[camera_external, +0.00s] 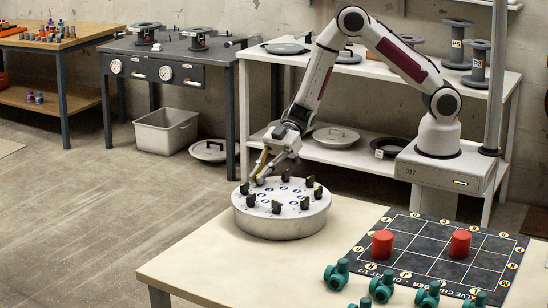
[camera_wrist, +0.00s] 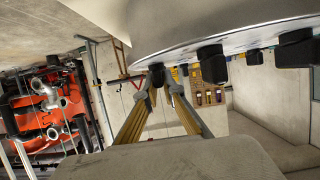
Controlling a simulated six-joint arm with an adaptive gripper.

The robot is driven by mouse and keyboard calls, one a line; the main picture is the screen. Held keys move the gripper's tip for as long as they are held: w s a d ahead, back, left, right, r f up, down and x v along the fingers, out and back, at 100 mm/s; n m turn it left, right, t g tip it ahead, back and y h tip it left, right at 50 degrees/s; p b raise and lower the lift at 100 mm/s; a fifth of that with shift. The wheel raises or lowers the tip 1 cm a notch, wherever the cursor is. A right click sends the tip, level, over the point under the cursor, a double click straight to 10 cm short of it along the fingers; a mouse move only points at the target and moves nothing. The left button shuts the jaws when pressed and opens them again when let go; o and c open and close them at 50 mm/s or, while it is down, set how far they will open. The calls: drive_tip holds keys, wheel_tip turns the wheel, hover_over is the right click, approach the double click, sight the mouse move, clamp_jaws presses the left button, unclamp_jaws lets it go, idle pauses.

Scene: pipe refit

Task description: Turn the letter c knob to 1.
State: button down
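A round silver drum (camera_external: 282,222) stands on the pale table, with several black knobs around its top and small blue marks beside them. One knob (camera_external: 276,207) faces the camera at the front edge. The letters and numbers are too small to read, so I cannot tell which knob is c. My gripper (camera_external: 261,176) reaches down at the drum's far left edge, close to a knob there.
A dark grid mat (camera_external: 440,250) with two red cylinders (camera_external: 460,243) lies to the right. Several green valves (camera_external: 382,287) stand along the table's front. A white shelf (camera_external: 345,157) stands behind.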

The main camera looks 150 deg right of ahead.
drive_tip(key=shift+m+h, duration=0.9)
drive_tip(key=shift+h, duration=0.1)
drive_tip(key=shift+m+g+h, duration=0.7)
drive_tip(key=shift+m+h, duration=0.8)
drive_tip(key=shift+h, duration=0.3)
drive_tip(key=shift+m+g+h, duration=0.8)
drive_tip(key=shift+m+h, duration=0.5)
drive_tip(key=shift+m, duration=0.1)
drive_tip(key=shift+m+g+h, duration=0.5)
drive_tip(key=shift+m+h, duration=0.2)
drive_tip(key=c, duration=2.2)
unclamp_jaws()
drive_tip(key=shift+o, duration=0.2)
drive_tip(key=shift+v, duration=3.75)
